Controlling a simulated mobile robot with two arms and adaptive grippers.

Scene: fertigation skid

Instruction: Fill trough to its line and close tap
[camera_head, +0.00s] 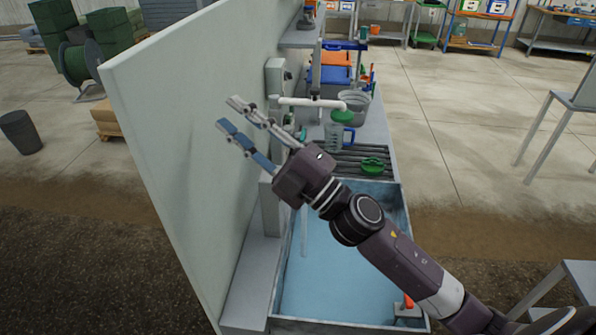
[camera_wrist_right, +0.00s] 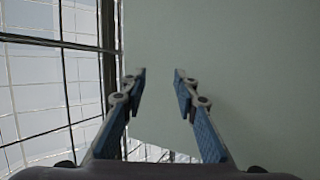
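The trough (camera_head: 328,283) is a rectangular grey-rimmed basin with a light blue inside, below my right arm. I cannot tell its water level, and I cannot make out a fill line. A white pipe (camera_head: 303,102) reaches out from the wall above the bench, with a green part (camera_head: 343,117) under its end that may belong to the tap. My right gripper (camera_head: 229,114) is open and empty, left of the pipe and near the pale wall. In the right wrist view its fingers (camera_wrist_right: 160,75) are apart with only the wall between them. My left gripper is not in view.
A clear jug with a blue handle (camera_head: 335,136), a green round item (camera_head: 372,164) on a slatted rack and a grey bucket (camera_head: 354,104) stand behind the trough. The tall pale wall (camera_head: 185,140) borders the left. Open floor (camera_head: 465,160) lies right.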

